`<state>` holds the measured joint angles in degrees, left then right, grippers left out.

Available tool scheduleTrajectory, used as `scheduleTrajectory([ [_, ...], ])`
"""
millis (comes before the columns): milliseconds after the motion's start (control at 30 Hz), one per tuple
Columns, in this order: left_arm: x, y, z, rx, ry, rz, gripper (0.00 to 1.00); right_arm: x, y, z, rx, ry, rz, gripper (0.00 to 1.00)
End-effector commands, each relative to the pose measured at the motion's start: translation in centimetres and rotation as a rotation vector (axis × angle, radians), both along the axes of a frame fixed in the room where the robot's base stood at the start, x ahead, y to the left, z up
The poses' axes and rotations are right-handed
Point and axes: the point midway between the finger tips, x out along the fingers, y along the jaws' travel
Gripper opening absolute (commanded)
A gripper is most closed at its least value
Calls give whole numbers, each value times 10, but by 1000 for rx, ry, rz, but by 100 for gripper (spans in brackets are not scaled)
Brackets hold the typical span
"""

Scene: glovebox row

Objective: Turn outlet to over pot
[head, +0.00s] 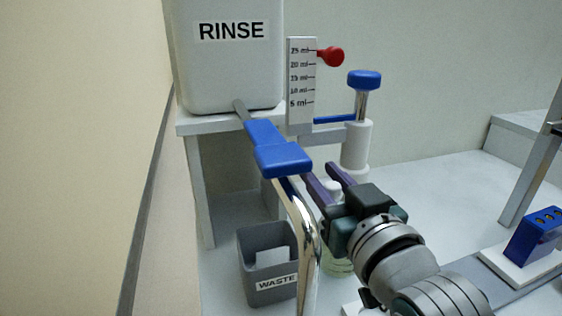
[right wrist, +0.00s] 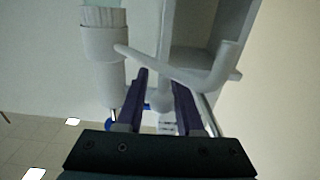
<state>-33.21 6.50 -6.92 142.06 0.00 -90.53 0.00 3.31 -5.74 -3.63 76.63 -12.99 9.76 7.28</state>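The outlet is a bent chrome tube (head: 306,232) under a blue handle (head: 276,148), joined to a grey pipe from the RINSE tank (head: 230,60). In the head view its lower part crosses in front of the right side of the grey WASTE bin (head: 254,248). A pale, greenish clear pot (head: 338,266) is mostly hidden behind my right arm and the tube. My right gripper (head: 319,172) is just right of the outlet; its purple fingers are apart. In the right wrist view the fingers (right wrist: 162,88) show a gap, with white and blue parts beyond. My left gripper is not in view.
A dosing pump (head: 357,145) with a blue knob (head: 364,80) stands behind my right gripper. A scale (head: 301,88) with a red knob (head: 331,57) stands beside the tank. A blue rack (head: 533,236) is at the right. The bench between pump and rack is clear.

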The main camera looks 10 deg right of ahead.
Motion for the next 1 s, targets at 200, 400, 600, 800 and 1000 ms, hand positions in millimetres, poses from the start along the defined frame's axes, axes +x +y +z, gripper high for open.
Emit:
scheduleTrajectory([
  [200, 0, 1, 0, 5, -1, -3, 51, 0, 0, 0, 0, 0, 1, 56],
  [400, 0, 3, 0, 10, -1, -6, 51, -1, 0, 0, 0, 1, 1, 56],
  [600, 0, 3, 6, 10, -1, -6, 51, -20, -2, 0, -1, 4, 1, 56],
  [800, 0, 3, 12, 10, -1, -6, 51, -60, -6, 0, 1, 4, 1, 56],
  [1000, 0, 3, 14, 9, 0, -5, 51, -90, -9, 0, 0, 2, 1, 56],
])
